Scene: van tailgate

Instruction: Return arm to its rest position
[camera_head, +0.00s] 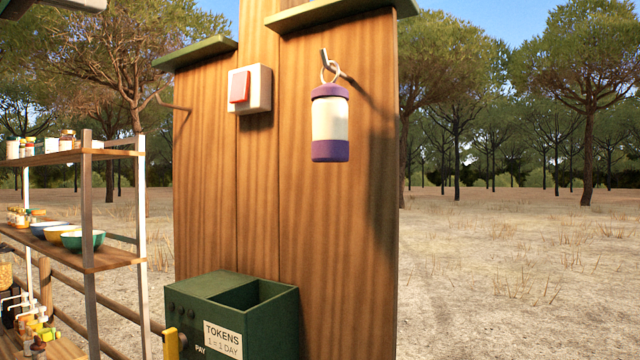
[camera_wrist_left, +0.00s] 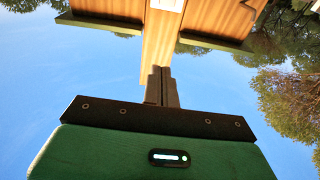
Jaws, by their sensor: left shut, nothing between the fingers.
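My left gripper (camera_wrist_left: 161,72) shows in the left wrist view, its two dark fingers together with nothing between them. It points toward the wooden post (camera_wrist_left: 158,45) and is apart from the white box (camera_wrist_left: 168,4) at the top edge. In the head view a dark and pale shape cut off at the top left corner may be part of my left arm; its fingers cannot be made out there. My right gripper is in neither view. A purple and white lantern (camera_head: 330,120) hangs upright by its ring on a hook of the wooden board (camera_head: 220,200).
A white switch box (camera_head: 260,88) with a red rocker is on the board. A green token box (camera_head: 230,310) is below it. A shelf (camera_head: 110,258) with bowls and jars stands at the left. Small green roofs top the board. Open dry ground lies at the right.

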